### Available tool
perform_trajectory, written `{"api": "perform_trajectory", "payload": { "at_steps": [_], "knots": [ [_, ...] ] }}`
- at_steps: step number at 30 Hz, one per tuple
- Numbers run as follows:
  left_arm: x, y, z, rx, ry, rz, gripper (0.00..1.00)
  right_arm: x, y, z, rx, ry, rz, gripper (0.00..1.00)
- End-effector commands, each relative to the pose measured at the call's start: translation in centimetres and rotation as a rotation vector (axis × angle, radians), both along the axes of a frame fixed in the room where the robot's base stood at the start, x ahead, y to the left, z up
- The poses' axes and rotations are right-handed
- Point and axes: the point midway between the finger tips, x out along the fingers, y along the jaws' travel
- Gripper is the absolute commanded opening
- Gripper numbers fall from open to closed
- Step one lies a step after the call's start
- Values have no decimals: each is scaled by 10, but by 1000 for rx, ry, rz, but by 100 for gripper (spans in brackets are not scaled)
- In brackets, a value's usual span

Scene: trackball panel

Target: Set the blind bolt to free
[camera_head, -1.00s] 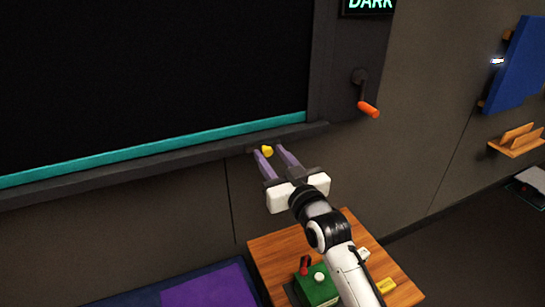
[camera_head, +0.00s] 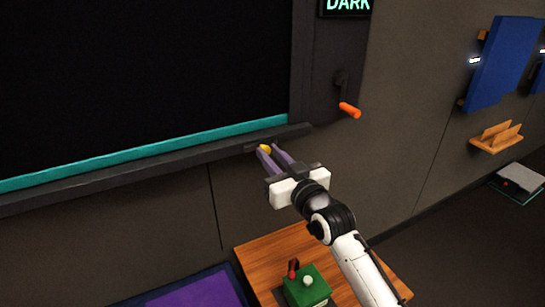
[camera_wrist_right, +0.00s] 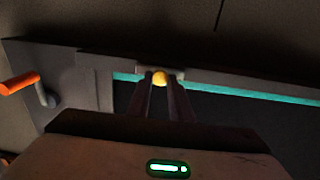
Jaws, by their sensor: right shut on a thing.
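The blind bolt is a small yellow knob (camera_head: 264,149) at the sill under the dark blind, near its right end. My right gripper (camera_head: 269,151) is at the knob with its purple fingers shut on it. In the right wrist view the yellow knob (camera_wrist_right: 160,78) shows between the two fingertips (camera_wrist_right: 160,80), against the sill. The black blind (camera_head: 140,80) has a teal bottom bar (camera_head: 150,154) just above the sill. My left gripper is not in view.
A crank with an orange handle (camera_head: 349,110) is on the wall right of the blind, below a sign reading DARK (camera_head: 347,5). A wooden table (camera_head: 275,251) with a green box (camera_head: 307,288) stands below my right arm. A blue panel (camera_head: 500,62) and wooden holder (camera_head: 497,137) are at right.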

Motion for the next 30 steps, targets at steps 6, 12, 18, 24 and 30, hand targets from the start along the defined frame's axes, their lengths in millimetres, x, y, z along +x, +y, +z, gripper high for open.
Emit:
{"api": "perform_trajectory", "payload": {
  "at_steps": [6,12,18,24,30],
  "knots": [
    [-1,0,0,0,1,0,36,2,-4,1,-2,-2,-8,38],
    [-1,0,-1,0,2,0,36,1,-4,1,-1,-2,-6,38],
    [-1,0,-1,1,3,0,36,-14,-12,0,-2,-1,-7,38],
    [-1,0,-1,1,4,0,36,-47,-28,0,-2,-2,-7,38],
    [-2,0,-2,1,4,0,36,-76,-44,0,-2,-2,-8,38]
  ]
}}
